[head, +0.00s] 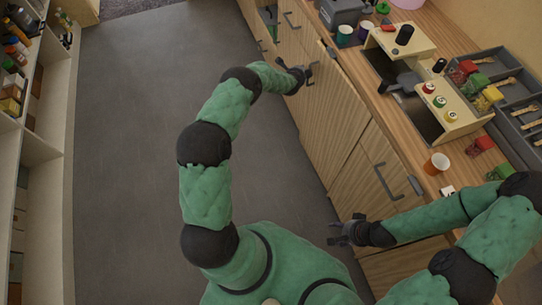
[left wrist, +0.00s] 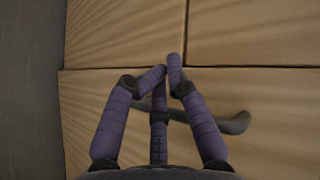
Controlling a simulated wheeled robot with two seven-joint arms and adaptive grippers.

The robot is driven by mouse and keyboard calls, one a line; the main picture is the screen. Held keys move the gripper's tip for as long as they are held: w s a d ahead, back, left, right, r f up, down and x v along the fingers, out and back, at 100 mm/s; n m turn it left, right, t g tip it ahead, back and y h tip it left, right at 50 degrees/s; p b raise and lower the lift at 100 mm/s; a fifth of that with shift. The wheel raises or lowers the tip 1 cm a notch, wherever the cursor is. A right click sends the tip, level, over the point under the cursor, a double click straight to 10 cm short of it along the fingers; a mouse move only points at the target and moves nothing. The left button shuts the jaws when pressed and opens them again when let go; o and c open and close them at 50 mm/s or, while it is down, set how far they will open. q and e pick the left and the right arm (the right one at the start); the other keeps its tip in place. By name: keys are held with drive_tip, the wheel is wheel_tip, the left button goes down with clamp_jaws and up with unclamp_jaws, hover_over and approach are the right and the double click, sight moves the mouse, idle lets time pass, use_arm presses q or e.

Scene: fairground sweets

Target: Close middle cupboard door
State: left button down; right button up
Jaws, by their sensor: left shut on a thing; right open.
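The middle cupboard door (head: 320,112) is a wooden panel in the row of fronts under the counter. It looks flush or nearly flush with the panels beside it; I cannot tell if a small gap is left. My left gripper (head: 303,76) is at its dark handle (head: 311,72). In the left wrist view my purple fingers (left wrist: 165,75) are closed around the dark curved handle (left wrist: 235,123), close to the wood. My right gripper (head: 335,235) is open and empty, beside the nearer cupboard front.
The wooden counter (head: 385,105) carries an orange cup (head: 436,163), a stand with coloured pots (head: 440,108) and a grey divided tray (head: 512,95). Nearer fronts have handles (head: 385,182). Shelves (head: 40,150) stand at the left. The grey floor (head: 130,130) between is clear.

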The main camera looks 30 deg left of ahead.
use_arm(q)
drive_tip(key=shift+w+d, duration=0.2)
drive_tip(key=shift+w, duration=0.25)
use_arm(e)
drive_tip(key=shift+w+d+r, duration=0.15)
drive_tip(key=shift+d, duration=0.15)
